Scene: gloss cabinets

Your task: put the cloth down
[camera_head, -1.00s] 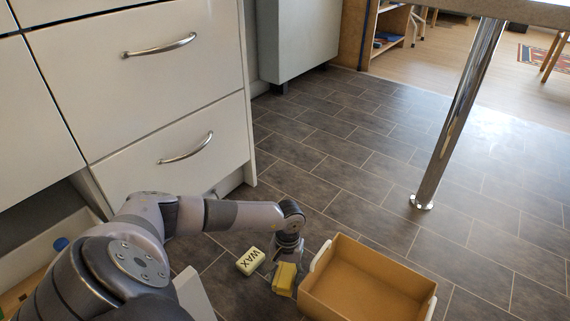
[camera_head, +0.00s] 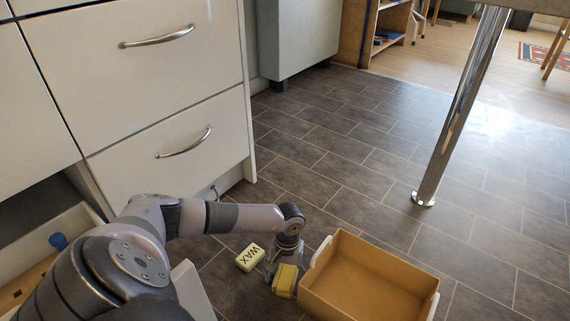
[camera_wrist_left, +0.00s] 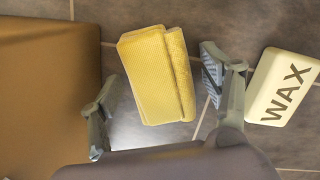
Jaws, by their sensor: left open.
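The yellow folded cloth (camera_head: 285,281) lies on the dark tiled floor, just left of the tan box. In the left wrist view the cloth (camera_wrist_left: 157,75) sits between and beyond the spread fingers of my left gripper (camera_wrist_left: 158,108), with gaps on both sides. My left gripper (camera_head: 284,259) is open, low over the floor beside the cloth in the head view; its fingers are small and partly hidden there. My right gripper is not in view.
A pale block marked WAX (camera_head: 249,258) lies left of the cloth; it also shows in the wrist view (camera_wrist_left: 285,88). The open tan box (camera_head: 370,275) stands close on the right. White drawers (camera_head: 150,100) rise at left. A metal table leg (camera_head: 465,105) stands at right. Floor beyond is clear.

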